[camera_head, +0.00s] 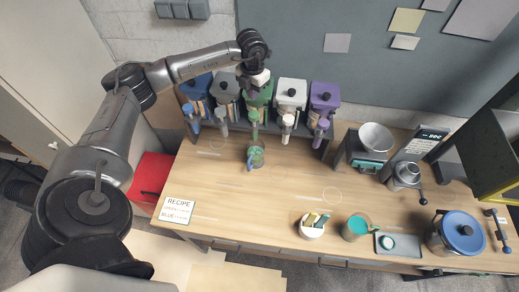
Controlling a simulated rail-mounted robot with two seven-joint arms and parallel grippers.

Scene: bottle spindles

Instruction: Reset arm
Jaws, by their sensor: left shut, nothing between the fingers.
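My left arm reaches in from the left, and its gripper (254,80) is above the green canister (260,95) in the row of dispensers at the back of the table. The gripper is shut and looks empty; its fingertips are small and dark here. Blue (197,88), grey (226,90), white (291,92) and purple (323,96) canisters stand in the same row. A clear cup (256,156) with a blue and green tint stands in front of the green dispenser. My right gripper is not in view.
A recipe card (177,210) lies at the front left. A white bowl (312,227), a teal cup (355,228), a tray (398,244) and a blue-lidded pot (460,232) stand along the front right. A scale (368,150) is behind. The table's middle is mostly clear.

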